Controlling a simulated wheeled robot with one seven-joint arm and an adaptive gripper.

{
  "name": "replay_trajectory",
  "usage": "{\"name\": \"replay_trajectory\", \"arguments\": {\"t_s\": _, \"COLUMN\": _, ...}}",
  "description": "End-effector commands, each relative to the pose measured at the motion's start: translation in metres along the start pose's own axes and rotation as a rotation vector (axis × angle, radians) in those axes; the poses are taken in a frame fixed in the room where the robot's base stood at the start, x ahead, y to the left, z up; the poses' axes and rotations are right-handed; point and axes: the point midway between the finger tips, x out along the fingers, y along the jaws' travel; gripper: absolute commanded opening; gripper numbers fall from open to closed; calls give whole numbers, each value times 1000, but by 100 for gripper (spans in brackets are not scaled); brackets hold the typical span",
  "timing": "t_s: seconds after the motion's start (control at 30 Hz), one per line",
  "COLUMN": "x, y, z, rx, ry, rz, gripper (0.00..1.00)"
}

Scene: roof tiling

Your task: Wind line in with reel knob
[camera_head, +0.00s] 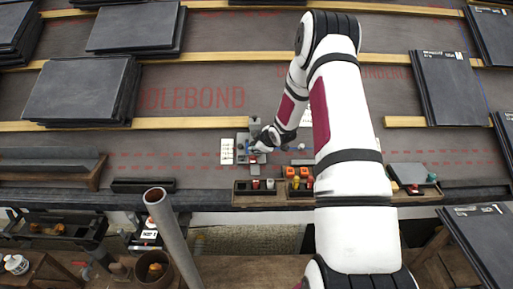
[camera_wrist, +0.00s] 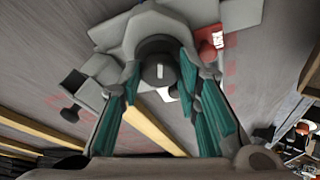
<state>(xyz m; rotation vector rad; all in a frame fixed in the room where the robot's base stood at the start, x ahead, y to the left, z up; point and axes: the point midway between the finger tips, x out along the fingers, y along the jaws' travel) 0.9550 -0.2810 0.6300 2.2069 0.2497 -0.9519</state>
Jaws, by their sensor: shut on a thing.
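My gripper (camera_wrist: 165,105) shows in the wrist view with its two teal-padded fingers on either side of a dark round knob (camera_wrist: 158,66). The fingers are shut on this knob, which has a small white mark on its top. The grey reel body (camera_wrist: 150,30) lies behind the knob. In the head view the grey reel device (camera_head: 242,146) sits on the roof left of my arm, and my gripper (camera_head: 257,147) is at its right side. A small red part (camera_wrist: 207,42) shows beside the reel in the wrist view. I cannot make out the line clearly.
Trays of small coloured parts (camera_head: 257,187) stand just in front of the reel. Stacks of dark slates (camera_head: 83,88) lie on the left, with more slates (camera_head: 447,88) on the right. Wooden battens (camera_head: 215,122) cross the roof. A grey pipe (camera_head: 172,235) rises at front left.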

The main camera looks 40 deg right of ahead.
Motion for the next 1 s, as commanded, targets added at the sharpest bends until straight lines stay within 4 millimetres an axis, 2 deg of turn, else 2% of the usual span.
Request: {"name": "replay_trajectory", "arguments": {"t_s": 1.0, "x": 3, "y": -8, "z": -3, "rx": 908, "ry": 1, "rz": 329, "gripper": 3}}
